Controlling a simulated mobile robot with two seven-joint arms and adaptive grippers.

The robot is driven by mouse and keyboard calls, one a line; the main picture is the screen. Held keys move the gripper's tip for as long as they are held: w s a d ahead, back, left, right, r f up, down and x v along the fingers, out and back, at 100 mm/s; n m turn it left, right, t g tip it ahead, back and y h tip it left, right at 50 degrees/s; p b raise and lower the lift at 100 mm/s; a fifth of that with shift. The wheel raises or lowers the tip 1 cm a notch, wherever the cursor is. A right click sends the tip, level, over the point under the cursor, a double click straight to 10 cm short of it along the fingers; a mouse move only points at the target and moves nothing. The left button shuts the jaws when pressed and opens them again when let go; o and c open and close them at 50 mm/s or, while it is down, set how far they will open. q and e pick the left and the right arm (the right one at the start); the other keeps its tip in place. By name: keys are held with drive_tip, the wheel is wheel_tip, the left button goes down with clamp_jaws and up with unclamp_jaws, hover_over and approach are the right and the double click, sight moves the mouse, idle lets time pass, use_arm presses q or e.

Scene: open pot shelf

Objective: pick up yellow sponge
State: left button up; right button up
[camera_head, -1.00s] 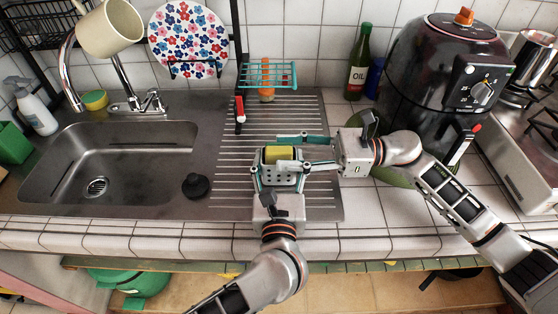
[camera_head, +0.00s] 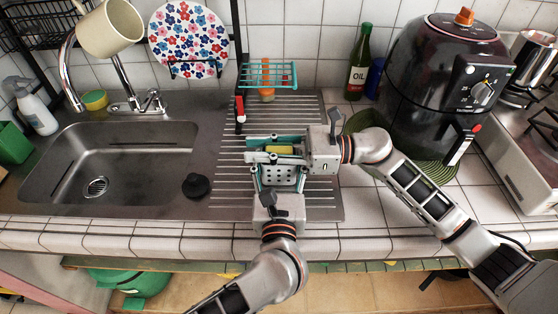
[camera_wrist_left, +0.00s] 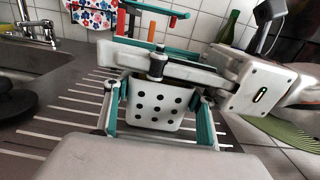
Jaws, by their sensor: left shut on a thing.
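A yellow sponge (camera_head: 280,150) sits at the top of a white holder with round holes (camera_head: 281,178), partly hidden by my right gripper. My left gripper (camera_head: 280,168) is shut on the holder; in the left wrist view the holder (camera_wrist_left: 158,105) sits between its teal fingers. My right gripper (camera_head: 268,149) comes in from the right, with its fingers spread along the near and far sides of the sponge. I cannot tell whether they press on it.
Another sponge, yellow and green (camera_head: 95,100), lies behind the sink (camera_head: 125,150). A black stopper (camera_head: 196,185) is left of the holder. A teal wire rack (camera_head: 268,75) stands behind, an oil bottle (camera_head: 360,65) and a black air fryer (camera_head: 440,75) to the right.

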wheel_tip(320, 180, up, 10)
idle(0.7)
use_arm(q)
drive_tip(key=o, duration=1.2)
drive_tip(key=shift+s, duration=0.1)
